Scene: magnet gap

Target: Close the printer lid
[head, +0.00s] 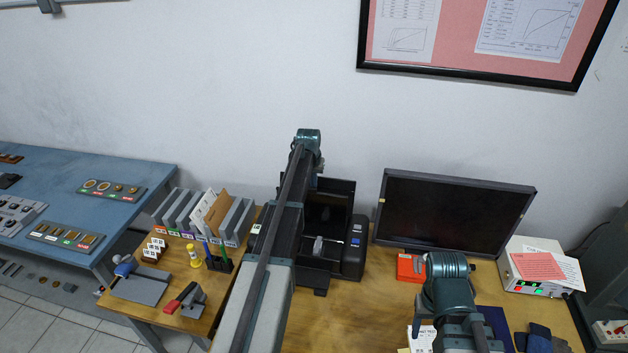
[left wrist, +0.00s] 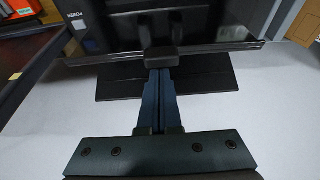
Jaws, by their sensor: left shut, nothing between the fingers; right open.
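The black printer (head: 354,258) stands on the wooden desk, left of the monitor. Its dark lid (head: 341,190) is raised at the back of the printer. My left arm reaches over the printer's left side, with its wrist near the wall. In the head view the left fingers are hidden. In the left wrist view my left gripper (left wrist: 161,58) is shut and empty, with its fingertips over dark printer parts; I cannot tell whether they touch.
The monitor (head: 450,212) is close to the printer's right. A red box (head: 410,268) lies below it. A file rack (head: 207,215), a pen holder (head: 219,261) and a stapler-like red tool (head: 181,297) stand to the left. A white box (head: 541,266) is far right.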

